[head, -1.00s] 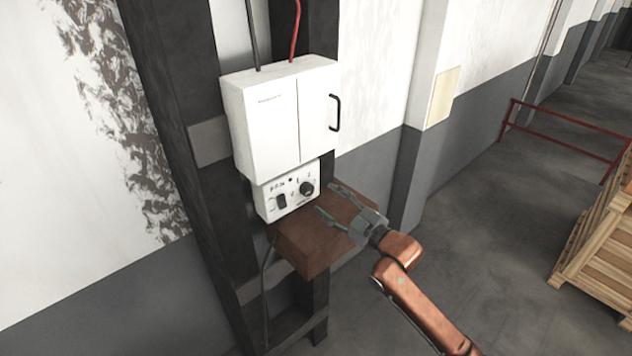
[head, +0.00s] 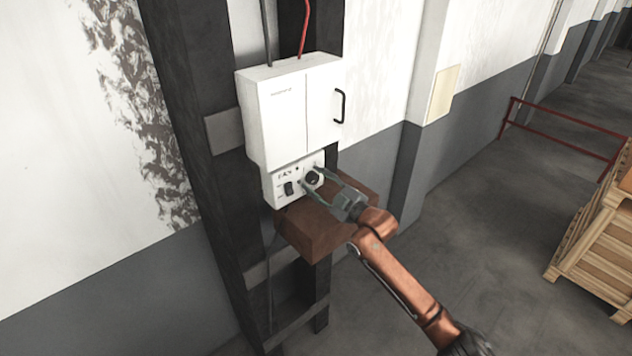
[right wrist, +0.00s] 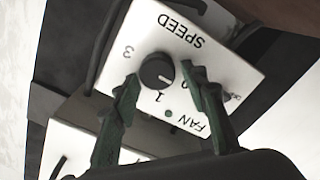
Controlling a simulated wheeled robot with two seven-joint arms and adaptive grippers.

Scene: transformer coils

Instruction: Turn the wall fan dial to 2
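The fan dial (head: 313,177) is a round black knob on the white control panel (head: 276,196) under the wall cabinet. In the right wrist view, the dial (right wrist: 154,70) sits under the word SPEED, with 3 and 1 legible around it; the picture is upside down. Its white mark appears to point toward the side of the 1. The 2 cannot be made out. My right gripper (head: 316,184) is open, one finger on each side of the dial. In the right wrist view, its fingertips (right wrist: 160,74) flank the knob with small gaps; contact is not clear. My left gripper is not in view.
A white cabinet (head: 283,115) with a black handle hangs above the panel. A black rocker switch (head: 289,188) is left of the dial. A brown box-like ledge (head: 312,232) juts out below. Dark steel columns stand behind. A wooden crate (head: 600,245) is far right.

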